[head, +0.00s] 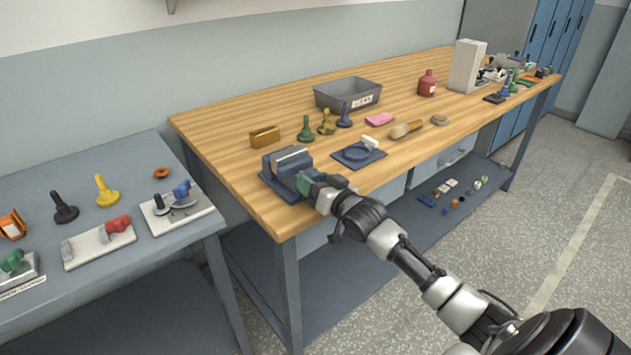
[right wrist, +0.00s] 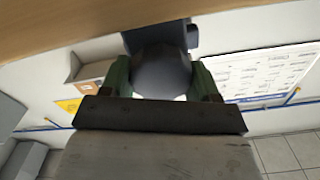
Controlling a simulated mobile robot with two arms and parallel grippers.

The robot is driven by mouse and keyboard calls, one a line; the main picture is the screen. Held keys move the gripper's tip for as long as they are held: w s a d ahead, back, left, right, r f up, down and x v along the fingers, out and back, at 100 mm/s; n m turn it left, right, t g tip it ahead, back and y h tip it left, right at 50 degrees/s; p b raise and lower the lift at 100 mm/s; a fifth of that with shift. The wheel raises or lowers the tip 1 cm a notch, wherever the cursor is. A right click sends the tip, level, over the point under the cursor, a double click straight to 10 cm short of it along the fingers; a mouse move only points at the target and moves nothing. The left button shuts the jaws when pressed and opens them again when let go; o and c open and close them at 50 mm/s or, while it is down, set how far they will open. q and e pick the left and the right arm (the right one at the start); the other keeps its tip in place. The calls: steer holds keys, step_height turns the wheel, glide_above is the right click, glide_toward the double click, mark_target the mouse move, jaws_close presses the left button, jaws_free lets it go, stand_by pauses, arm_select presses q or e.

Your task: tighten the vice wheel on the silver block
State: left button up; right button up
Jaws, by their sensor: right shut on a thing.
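The blue-grey vice (head: 270,178) stands at the near left corner of the wooden bench. The silver block (head: 291,153) sits in the top of the vice, between its jaws. My right gripper (head: 311,182) has green fingers and is at the vice's front side. In the right wrist view, the dark round vice wheel (right wrist: 160,76) lies between the green fingers, and the gripper is shut on it. In the head view the wheel is hidden by the gripper. My left gripper is not in view.
On the wooden bench (head: 228,150), a brass-coloured holder (head: 264,137), several knobbed pieces and a grey bin (head: 336,101) stand behind the vice. A dark plate with a ring (head: 358,154) and a brush (head: 404,130) lie to its right. A grey side table (head: 98,240) holds more fixtures.

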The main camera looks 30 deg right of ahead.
steer(key=m+p, duration=0.2)
steer(key=shift+r+m, duration=0.2)
steer(key=shift+m, duration=0.1)
steer(key=shift+d+f+m+p, duration=0.1)
steer(key=shift+m+p, duration=0.45)
steer(key=shift+m, duration=0.55)
steer(key=shift+f+m, duration=0.1)
steer(key=shift+m, duration=0.7)
steer(key=shift+p, duration=0.3)
steer(key=o, duration=0.9)
steer(key=s, duration=1)
steer(key=shift+s+d+b, duration=0.3)
steer(key=shift+s+d, duration=0.1)
